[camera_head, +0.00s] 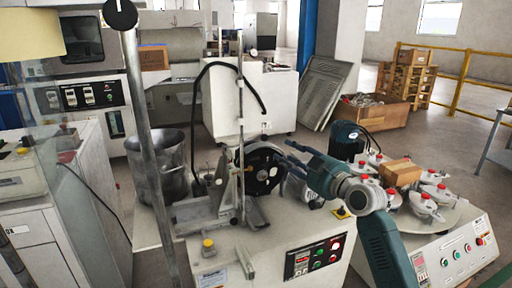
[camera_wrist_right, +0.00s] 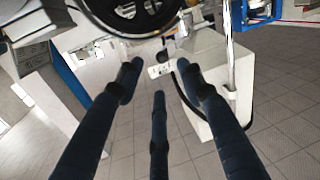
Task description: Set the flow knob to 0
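My right gripper (camera_head: 292,158) reaches in from the lower right, beside a round black wheel (camera_head: 264,170) on the white machine in the middle. In the right wrist view the fingers of this gripper (camera_wrist_right: 157,78) are spread apart with nothing between them. The wheel (camera_wrist_right: 130,14) shows at the top of that view, beyond the fingertips, with no clear contact. A small pale plate (camera_wrist_right: 160,70) with dark marks shows past the fingertips. I cannot tell which part is the flow knob, and no scale with a 0 is readable. My left gripper is not in view.
A control panel (camera_head: 318,256) with coloured buttons is on the machine's front. A round table (camera_head: 448,222) with several red-topped clamps stands at right. A metal pole with a black ball (camera_head: 120,14) rises at left. A grey bin (camera_head: 165,168) stands behind it.

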